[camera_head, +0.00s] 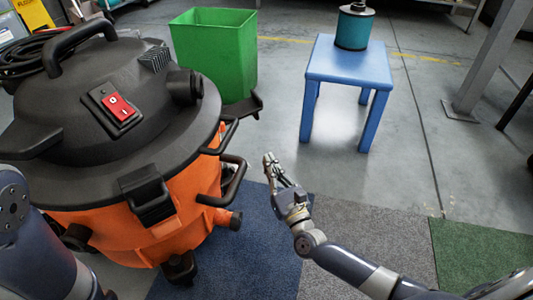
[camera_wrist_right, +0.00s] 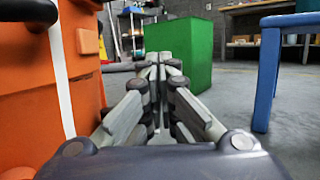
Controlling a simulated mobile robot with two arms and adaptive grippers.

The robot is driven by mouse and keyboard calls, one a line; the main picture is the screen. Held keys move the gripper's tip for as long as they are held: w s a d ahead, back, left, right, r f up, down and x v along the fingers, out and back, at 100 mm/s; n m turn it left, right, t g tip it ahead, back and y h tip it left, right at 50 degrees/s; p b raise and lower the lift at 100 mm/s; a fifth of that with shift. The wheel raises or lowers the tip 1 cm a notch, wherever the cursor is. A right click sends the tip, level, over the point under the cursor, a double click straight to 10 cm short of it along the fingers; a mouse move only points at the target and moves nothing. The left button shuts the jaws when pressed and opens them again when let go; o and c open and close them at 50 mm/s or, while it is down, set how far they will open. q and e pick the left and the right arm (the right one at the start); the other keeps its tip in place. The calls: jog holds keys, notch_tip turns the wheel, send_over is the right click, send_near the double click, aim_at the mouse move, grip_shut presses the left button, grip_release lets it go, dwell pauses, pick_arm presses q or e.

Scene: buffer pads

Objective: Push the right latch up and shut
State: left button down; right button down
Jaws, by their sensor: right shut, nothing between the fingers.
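The vacuum has an orange body (camera_head: 185,232) and a black lid (camera_head: 75,165) with a red switch (camera_head: 115,104). A black latch (camera_head: 147,195) sits on its front rim. On its right side a black loop (camera_head: 230,135) is at the rim, a larger black loop (camera_head: 236,182) is lower, and a black part (camera_head: 245,105) sticks out farther back. I cannot tell for certain which is the right latch. My right gripper (camera_head: 269,160) is shut and empty, right of the vacuum and apart from it; its fingers also show in the wrist view (camera_wrist_right: 157,66). My left gripper is out of view.
A green bin (camera_head: 215,50) stands behind the vacuum. A blue stool (camera_head: 348,66) with a teal canister (camera_head: 355,28) stands back right. Blue, grey and green mats cover the near floor. Free floor lies between vacuum and stool.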

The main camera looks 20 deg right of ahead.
jog(key=w+r+b, duration=0.2)
jog(key=w+r, duration=0.4)
jog(key=w, duration=0.2)
jog(key=shift+a+r, duration=0.15)
jog(key=shift+a, duration=0.25)
jog(key=shift+r, duration=0.1)
